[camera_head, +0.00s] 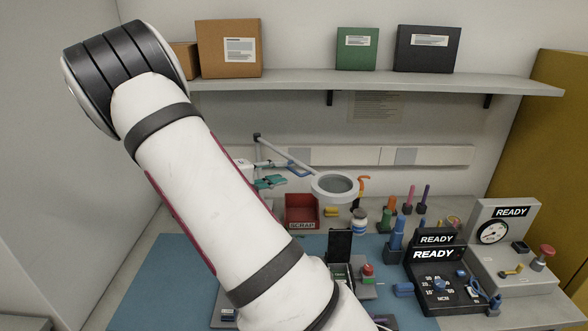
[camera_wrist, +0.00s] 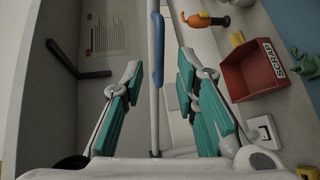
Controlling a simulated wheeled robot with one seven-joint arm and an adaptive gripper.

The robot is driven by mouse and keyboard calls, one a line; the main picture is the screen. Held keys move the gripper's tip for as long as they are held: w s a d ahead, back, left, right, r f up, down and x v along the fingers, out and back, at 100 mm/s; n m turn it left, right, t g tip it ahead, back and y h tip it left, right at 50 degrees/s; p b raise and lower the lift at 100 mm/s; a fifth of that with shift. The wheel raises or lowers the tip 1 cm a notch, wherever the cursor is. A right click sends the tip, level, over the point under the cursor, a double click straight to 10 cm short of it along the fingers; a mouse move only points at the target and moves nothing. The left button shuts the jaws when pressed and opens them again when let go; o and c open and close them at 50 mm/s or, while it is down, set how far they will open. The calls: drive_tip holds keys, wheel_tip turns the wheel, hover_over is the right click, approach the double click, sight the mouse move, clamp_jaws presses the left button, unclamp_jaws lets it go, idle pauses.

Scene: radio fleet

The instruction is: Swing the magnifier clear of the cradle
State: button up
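The magnifier (camera_head: 334,186), a grey ring lens on a jointed white arm, hangs over the back of the bench. A blue grip (camera_head: 298,169) sits on its arm near the lens. My gripper (camera_head: 270,182) with teal fingers is just left of this grip. In the wrist view my gripper (camera_wrist: 160,80) is open, fingers apart. The magnifier's pale rod and blue grip (camera_wrist: 157,40) run between the fingers, with gaps on both sides. The cradle (camera_head: 341,272) appears to be the dark fixture with a raised lid, in front of the lens and partly hidden by my arm.
A red scrap bin (camera_head: 301,212) stands close below my gripper and shows right of the fingers in the wrist view (camera_wrist: 250,72). A jar (camera_head: 359,222), upright tools (camera_head: 396,235) and READY instruments (camera_head: 437,272) fill the right side. A shelf (camera_head: 380,87) with boxes runs above.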

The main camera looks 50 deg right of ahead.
sight(292, 170)
drive_tip(key=shift+p+x, duration=0.35)
drive_tip(key=shift+x, duration=2.45)
drive_tip(key=shift+c, duration=0.6)
clamp_jaws()
